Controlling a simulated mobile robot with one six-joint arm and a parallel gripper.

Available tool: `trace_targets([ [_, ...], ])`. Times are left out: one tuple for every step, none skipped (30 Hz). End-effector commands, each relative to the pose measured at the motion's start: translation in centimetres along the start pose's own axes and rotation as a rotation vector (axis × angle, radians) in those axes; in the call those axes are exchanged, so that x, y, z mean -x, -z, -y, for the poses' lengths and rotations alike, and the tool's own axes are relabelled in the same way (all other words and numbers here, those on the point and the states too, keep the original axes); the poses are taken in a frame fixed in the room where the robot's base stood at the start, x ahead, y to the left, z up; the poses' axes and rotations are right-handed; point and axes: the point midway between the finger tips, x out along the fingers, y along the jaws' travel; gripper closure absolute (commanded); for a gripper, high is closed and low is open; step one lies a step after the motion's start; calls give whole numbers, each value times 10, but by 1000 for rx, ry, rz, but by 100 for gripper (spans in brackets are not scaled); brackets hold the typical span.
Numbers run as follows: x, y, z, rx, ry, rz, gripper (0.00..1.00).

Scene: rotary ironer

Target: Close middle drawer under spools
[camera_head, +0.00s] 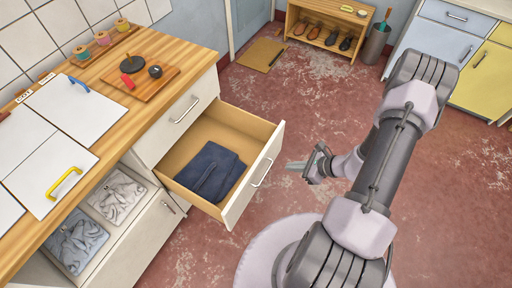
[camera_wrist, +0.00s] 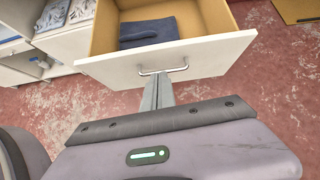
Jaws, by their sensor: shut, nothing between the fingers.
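The middle drawer (camera_head: 255,178) under the spools stands pulled out from the wooden-topped cabinet, with a white front and a metal bar handle (camera_head: 262,172). A folded dark blue cloth (camera_head: 212,172) lies inside it. My gripper (camera_head: 290,165) is shut and empty, just in front of the drawer front and to the right of the handle in the head view. In the wrist view the shut fingers (camera_wrist: 160,88) point at the drawer front (camera_wrist: 210,57), close below the handle (camera_wrist: 163,71). I cannot tell whether they touch it.
Several thread spools (camera_head: 102,38) stand at the back of the worktop. A shut drawer (camera_head: 180,115) is above the open one. Bins with grey cloths (camera_head: 115,195) sit to the left. A shoe rack (camera_head: 330,25) and a mat (camera_head: 262,54) are behind. The red floor on the right is clear.

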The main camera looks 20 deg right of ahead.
Motion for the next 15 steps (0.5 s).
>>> trace_targets([
  [-4,11,-3,-39,10,-1,100],
  [-6,16,-3,-53,16,-2,100],
  [-9,19,-4,-62,18,-2,100],
  [-12,20,-4,-65,20,-3,100],
  [-15,20,-4,-65,20,-3,100],
  [-21,20,-4,-63,18,-3,100],
  [-27,20,-5,-62,17,-3,100],
  [-34,21,-5,-62,16,-3,100],
  [-43,21,-5,-61,15,-3,100],
  [-50,21,-5,-60,16,-3,100],
  [-57,21,-4,-60,15,-3,100],
  [-65,21,-4,-60,15,-2,100],
  [-72,21,-5,-60,15,-2,100],
  [-79,21,-4,-61,15,-3,100],
  [-88,21,-4,-59,15,-3,100],
])
